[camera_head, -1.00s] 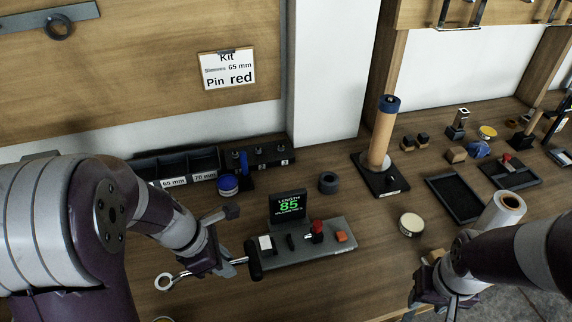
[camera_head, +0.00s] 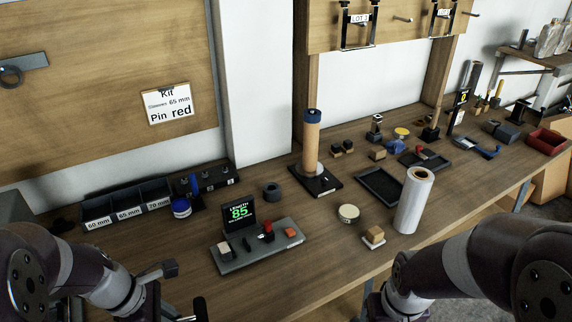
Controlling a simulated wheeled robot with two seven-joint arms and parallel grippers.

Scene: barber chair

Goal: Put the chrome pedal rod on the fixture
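The chrome pedal rod is mostly out of frame; a black upright piece (camera_head: 201,309) at the bottom edge looks like its pedal end. My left gripper (camera_head: 172,306) is at the bottom left, cut off by the edge, and appears shut on the rod. A grey gauge fixture (camera_head: 258,252) with a "LENGTH 85" display (camera_head: 239,214), a red knob and small blocks stands on the bench, above and right of that gripper. No rod lies on it. My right gripper (camera_head: 372,312) is cut off at the bottom edge; its fingers do not show clearly.
Bins marked 60, 65 and 70 mm (camera_head: 128,211) stand at the back left. A tan column (camera_head: 312,146) on a black base, a black tray (camera_head: 382,186), a white roll (camera_head: 413,202), a round tin (camera_head: 348,213) and a wooden block (camera_head: 374,235) stand to the right.

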